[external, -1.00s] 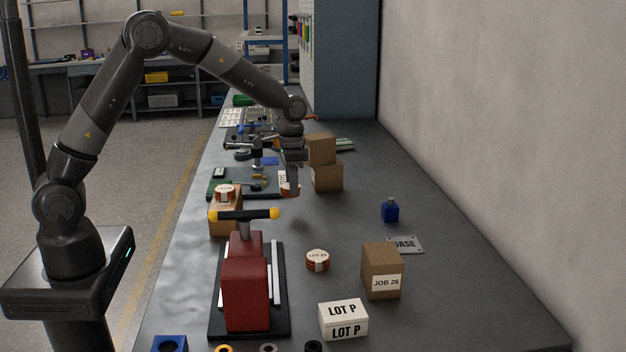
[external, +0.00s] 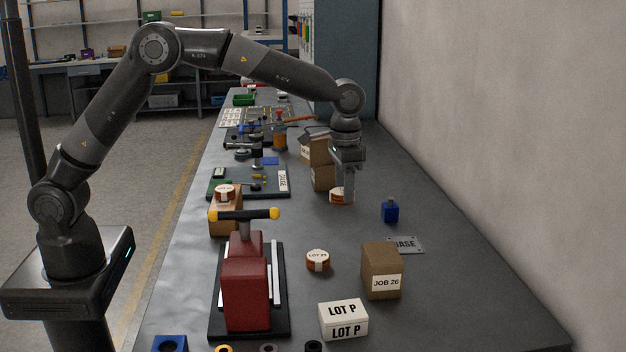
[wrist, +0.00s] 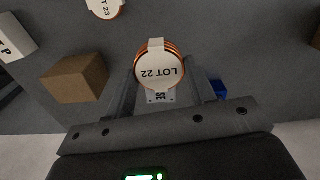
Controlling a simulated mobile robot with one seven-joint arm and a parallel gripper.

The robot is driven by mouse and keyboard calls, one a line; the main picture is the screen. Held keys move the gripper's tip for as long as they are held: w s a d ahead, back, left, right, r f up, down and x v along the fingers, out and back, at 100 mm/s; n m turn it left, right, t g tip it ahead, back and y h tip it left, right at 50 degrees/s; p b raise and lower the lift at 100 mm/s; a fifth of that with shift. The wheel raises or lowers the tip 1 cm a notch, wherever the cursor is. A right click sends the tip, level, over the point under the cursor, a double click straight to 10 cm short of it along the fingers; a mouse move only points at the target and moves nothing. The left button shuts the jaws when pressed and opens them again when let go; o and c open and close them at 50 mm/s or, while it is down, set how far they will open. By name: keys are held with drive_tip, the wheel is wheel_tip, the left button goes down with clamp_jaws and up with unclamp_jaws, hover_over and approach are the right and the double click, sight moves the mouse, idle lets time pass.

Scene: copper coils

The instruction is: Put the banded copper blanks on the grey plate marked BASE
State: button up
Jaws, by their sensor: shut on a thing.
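My gripper (external: 344,188) is shut on a copper blank with a white band (external: 341,197), held above the bench. In the wrist view the band on this blank (wrist: 158,68) reads LOT 22. A second banded blank, LOT 23 (external: 318,261), lies on the bench; it also shows at the top of the wrist view (wrist: 104,7). A third banded blank (external: 225,193) sits on a cardboard box at left. The grey BASE plate (external: 416,244) lies flat and bare on the right, its left end hidden by a box. In the wrist view the held blank partly covers it (wrist: 160,97).
A cardboard JOB 26 box (external: 382,266) stands in front of the plate, with a small blue object (external: 390,212) behind it. A white LOT P box (external: 343,320) and a red press (external: 245,290) are nearer. Stacked cardboard boxes (external: 321,165) stand beside my gripper.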

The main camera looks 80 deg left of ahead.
drive_tip(key=w+d, duration=0.7)
drive_tip(key=d, duration=0.5)
approach(404, 245)
drive_tip(key=shift+s+a+f, duration=0.2)
drive_tip(key=shift+s+f, duration=0.75)
drive_tip(key=shift+s, duration=0.25)
drive_tip(key=shift+f, duration=1.95)
drive_tip(key=shift+f, duration=0.1)
drive_tip(key=o, duration=1.1)
drive_tip(key=shift+f, duration=0.1)
